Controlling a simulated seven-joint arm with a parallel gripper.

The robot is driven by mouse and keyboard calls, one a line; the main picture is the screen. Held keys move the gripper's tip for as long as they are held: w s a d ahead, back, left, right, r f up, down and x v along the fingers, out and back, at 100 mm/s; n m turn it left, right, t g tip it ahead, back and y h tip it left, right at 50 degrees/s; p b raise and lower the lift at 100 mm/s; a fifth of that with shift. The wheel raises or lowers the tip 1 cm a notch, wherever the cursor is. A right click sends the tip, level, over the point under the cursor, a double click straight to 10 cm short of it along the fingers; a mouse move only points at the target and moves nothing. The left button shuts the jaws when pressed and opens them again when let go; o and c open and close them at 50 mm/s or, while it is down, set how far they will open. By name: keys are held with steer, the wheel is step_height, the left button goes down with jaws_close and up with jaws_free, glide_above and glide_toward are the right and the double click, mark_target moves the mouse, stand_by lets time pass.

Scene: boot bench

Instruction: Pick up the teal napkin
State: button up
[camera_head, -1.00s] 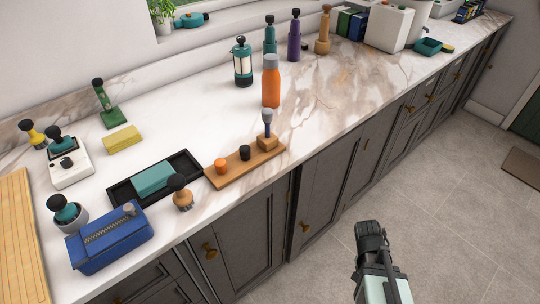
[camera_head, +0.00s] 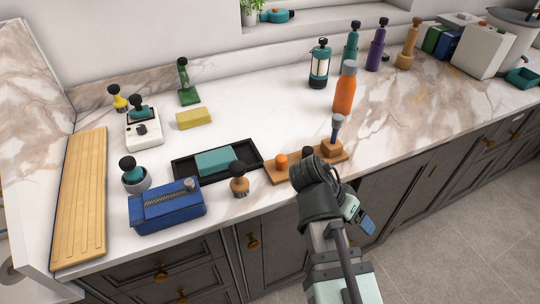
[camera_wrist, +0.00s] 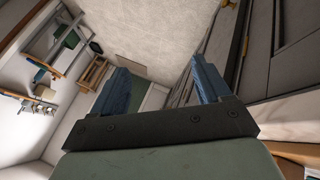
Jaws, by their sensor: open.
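The teal napkin (camera_head: 214,160) looks like a folded teal block. It lies in a shallow black tray (camera_head: 187,178) on the marble counter, left of centre in the head view. My gripper (camera_head: 366,222) is in front of the counter edge, to the right of the napkin and well apart from it. In the wrist view my gripper (camera_wrist: 158,82) shows two blue fingers spread wide with nothing between them. The napkin is not in the wrist view, which shows floor, wall and cabinets.
A wooden board (camera_head: 283,172) with small items is right of the tray. An orange bottle (camera_head: 345,90) and yellow block (camera_head: 191,118) stand behind.

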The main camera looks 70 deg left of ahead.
steer(key=s+a+r+m+t+y, duration=0.1)
steer(key=s+a+r, duration=0.3)
steer(key=s+r, duration=0.4)
steer(key=s+a+r+y, duration=0.2)
steer(key=s+a+r, duration=0.2)
steer(key=s+r, duration=0.3)
steer(key=shift+m+g+y, duration=0.3)
steer(key=shift+m+g, duration=0.2)
steer(key=shift+m, duration=0.4)
steer(key=s+a, duration=0.2)
steer(key=a, duration=0.1)
steer(key=s+a+r, duration=0.1)
steer(key=s+a, duration=0.2)
steer(key=a, duration=0.1)
steer(key=s+a+r, duration=0.1)
steer(key=s+a, duration=0.2)
steer(key=a, duration=0.1)
steer(key=shift+s+a+r, duration=0.1)
steer(key=shift+r, duration=0.15)
steer(key=s+a+m+g, duration=0.2)
steer(key=s+a, duration=0.6)
steer(key=a, duration=0.3)
glide_above(215, 157)
steer(key=s, duration=0.3)
step_height(215, 157, down, 8)
steer(key=shift+a+f, duration=0.15)
steer(key=shift+w+x, duration=0.25)
steer(key=shift+x, duration=2.35)
steer(key=shift+c, duration=0.3)
